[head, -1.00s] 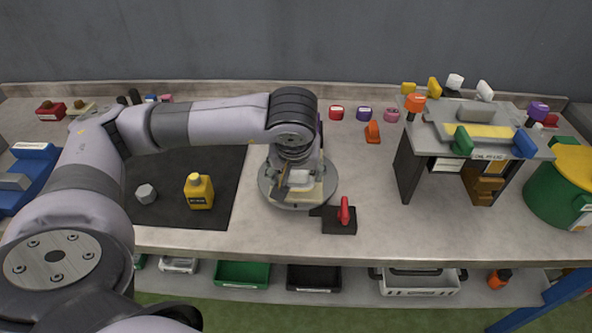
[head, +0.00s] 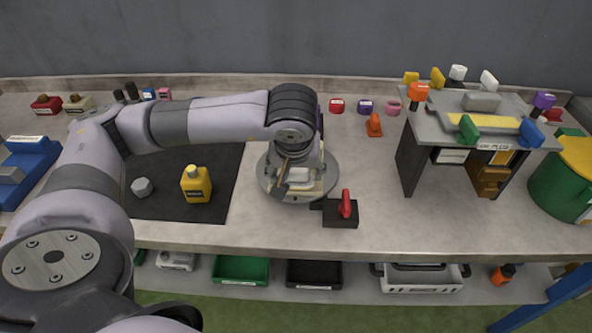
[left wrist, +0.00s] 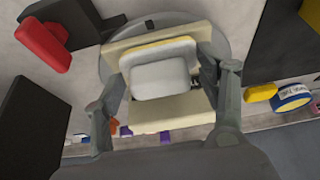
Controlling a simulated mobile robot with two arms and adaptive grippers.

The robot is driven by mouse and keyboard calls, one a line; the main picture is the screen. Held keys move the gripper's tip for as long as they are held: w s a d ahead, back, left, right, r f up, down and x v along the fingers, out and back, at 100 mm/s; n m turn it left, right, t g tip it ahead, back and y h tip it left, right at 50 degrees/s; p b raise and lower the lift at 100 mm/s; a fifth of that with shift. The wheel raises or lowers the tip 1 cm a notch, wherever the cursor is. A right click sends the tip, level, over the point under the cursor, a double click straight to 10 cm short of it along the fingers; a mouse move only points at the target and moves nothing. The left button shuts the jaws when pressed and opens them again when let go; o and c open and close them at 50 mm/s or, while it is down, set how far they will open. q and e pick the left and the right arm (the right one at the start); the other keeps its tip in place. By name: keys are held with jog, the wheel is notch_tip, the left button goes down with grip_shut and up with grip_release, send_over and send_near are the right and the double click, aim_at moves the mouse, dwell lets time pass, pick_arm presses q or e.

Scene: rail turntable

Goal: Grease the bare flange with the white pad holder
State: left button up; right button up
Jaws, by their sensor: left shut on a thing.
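My left gripper (left wrist: 162,82) is low over the round grey turntable (head: 328,183). In the left wrist view its two fingers stand on either side of a white block with a yellow edge, which looks like the white pad holder (left wrist: 160,80); I take it as shut on this. A cream block (left wrist: 150,115) lies just beyond the pad holder, on the turntable; in the head view it is partly hidden by my gripper. I cannot tell which face is the bare flange, or whether the pad touches it. My right gripper is not in view.
A black block with a red handle (head: 345,205) stands close at the turntable's front right. A yellow bottle (head: 197,186) and a grey nut (head: 142,187) are on the dark mat. A grey stand (head: 407,160) with coloured handles and a green pot (head: 553,190) are at right.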

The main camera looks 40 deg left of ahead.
pick_arm(q)
jog(key=shift+f+b, duration=0.45)
jog(key=shift+b, duration=0.1)
jog(key=shift+s+a+r+b, duration=0.15)
jog(key=shift+s+a+b, duration=0.3)
jog(key=shift+a, duration=0.45)
jog(key=shift+s+a, duration=0.1)
jog(key=shift+s+a+b, duration=0.5)
jog(key=shift+a, duration=0.25)
jog(key=shift+w+d+f, duration=0.15)
jog(key=shift+w+d, duration=0.1)
jog(key=shift+d, duration=0.2)
jog(key=shift+w+d+f, duration=0.1)
jog(key=shift+w+d, duration=0.1)
jog(key=shift+d, duration=0.25)
jog(key=shift+d, duration=0.1)
